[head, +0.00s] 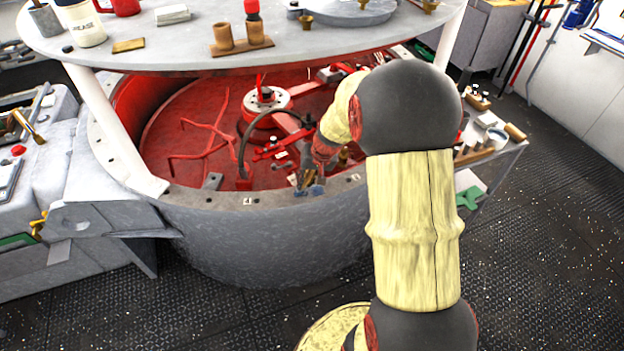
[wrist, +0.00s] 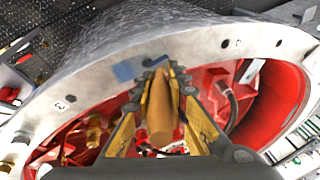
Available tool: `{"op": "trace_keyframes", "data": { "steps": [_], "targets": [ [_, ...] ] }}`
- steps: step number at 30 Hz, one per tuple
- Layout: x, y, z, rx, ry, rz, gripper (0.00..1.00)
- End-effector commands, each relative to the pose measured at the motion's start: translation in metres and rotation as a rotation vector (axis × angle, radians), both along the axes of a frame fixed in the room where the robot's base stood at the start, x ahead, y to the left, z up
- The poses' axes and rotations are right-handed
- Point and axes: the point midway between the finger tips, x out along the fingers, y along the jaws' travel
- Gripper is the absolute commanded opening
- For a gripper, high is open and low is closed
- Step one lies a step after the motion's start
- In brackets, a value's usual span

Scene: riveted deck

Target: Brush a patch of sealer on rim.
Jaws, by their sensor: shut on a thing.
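The grey rim (head: 220,201) tops a round tank with a red interior; it also arcs across the wrist view (wrist: 200,48). My gripper (head: 308,181) is at the near edge of the rim. In the wrist view my gripper (wrist: 160,88) is shut on a brush with a tan wooden handle (wrist: 160,118). The brush end lies at the rim's inner edge, largely hidden by the fingers; contact is hard to tell. A blue patch (wrist: 123,70) shows on the rim just left of the fingertips. Blue also shows there in the head view (head: 316,189).
A round grey shelf (head: 320,42) with cups and small blocks stands above the tank. Red pipes and a central hub (head: 267,99) fill the tank. A side bench (head: 490,140) holds small items at the right. The near deck is mostly clear.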

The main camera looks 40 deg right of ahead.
Motion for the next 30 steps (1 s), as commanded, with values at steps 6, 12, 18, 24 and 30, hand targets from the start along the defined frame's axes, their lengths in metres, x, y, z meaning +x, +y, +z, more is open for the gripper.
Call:
{"op": "trace_keyframes", "data": {
  "steps": [6,12,18,24,30],
  "targets": [
    [0.004,0.010,0.001,-0.001,-0.001,0.000,0.00],
    [0.007,0.019,0.000,0.000,0.001,0.003,0.00],
    [0.013,0.034,0.000,0.000,0.001,0.003,0.00],
    [0.017,0.042,-0.001,0.000,0.000,0.001,0.00],
    [0.016,0.042,-0.001,0.000,0.000,0.000,0.00]
  ]
}}
